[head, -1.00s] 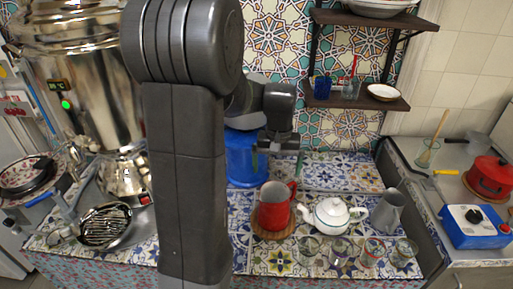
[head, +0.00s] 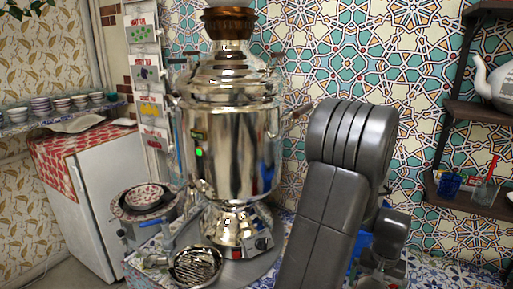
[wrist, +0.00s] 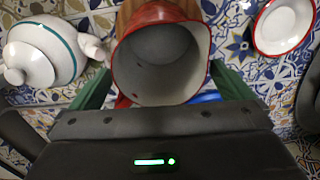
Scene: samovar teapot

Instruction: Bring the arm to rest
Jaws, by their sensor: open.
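In the wrist view my gripper (wrist: 160,78) is open, with a green finger on either side of a red mug (wrist: 162,60). I look into the mug's pale inside. I cannot tell whether the fingers touch it. In the head view my grey arm stands bent at right of centre; my gripper is low behind it, mostly hidden.
The white teapot (wrist: 45,52) is left of the mug, and a white red-rimmed saucer (wrist: 284,24) is right. In the head view the large samovar (head: 228,145) stands left of my arm. A shelf (head: 470,118) is at right. A strainer bowl (head: 197,265) sits low in front.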

